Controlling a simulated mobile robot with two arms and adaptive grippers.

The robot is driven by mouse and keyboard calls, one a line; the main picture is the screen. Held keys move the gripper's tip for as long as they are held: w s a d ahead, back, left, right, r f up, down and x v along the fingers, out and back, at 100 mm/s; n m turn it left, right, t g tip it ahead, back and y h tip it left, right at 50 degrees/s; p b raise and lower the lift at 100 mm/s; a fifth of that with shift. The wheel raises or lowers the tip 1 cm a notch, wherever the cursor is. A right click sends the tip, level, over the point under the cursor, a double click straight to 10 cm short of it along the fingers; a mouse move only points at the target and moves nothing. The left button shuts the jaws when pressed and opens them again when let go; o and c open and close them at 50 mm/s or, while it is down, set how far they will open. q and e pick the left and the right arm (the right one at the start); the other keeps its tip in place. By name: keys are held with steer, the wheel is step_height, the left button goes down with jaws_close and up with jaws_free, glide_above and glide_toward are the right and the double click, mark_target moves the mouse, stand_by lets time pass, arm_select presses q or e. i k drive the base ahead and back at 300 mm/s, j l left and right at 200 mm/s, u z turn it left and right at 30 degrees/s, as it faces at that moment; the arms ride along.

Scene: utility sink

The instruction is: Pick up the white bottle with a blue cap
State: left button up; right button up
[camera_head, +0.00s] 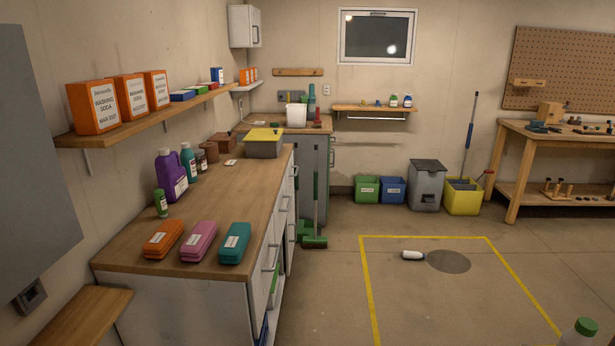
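A small white bottle (413,255) lies on its side on the concrete floor, inside the yellow floor line and just left of a round dark floor patch. One end of it looks dark, but it is too small for me to tell whether that is a blue cap. Another pale bottle with a green cap (584,329) shows partly at the bottom right edge. Neither of my grippers is in view.
A wooden counter (127,244) with cases and bottles runs along the left. Green (367,190), blue (392,190) and yellow (462,200) bins stand at the back. A workbench (557,138) is at the right. The floor around the lying bottle is clear.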

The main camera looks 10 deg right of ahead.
mark_target(407, 255)
steer(key=i+l, duration=0.15)
steer(key=i, duration=0.4)
steer(key=i+l, duration=0.2)
steer(key=i, duration=0.4)
steer(key=i+l, duration=0.15)
steer(key=i, duration=0.4)
steer(key=j+u, duration=0.05)
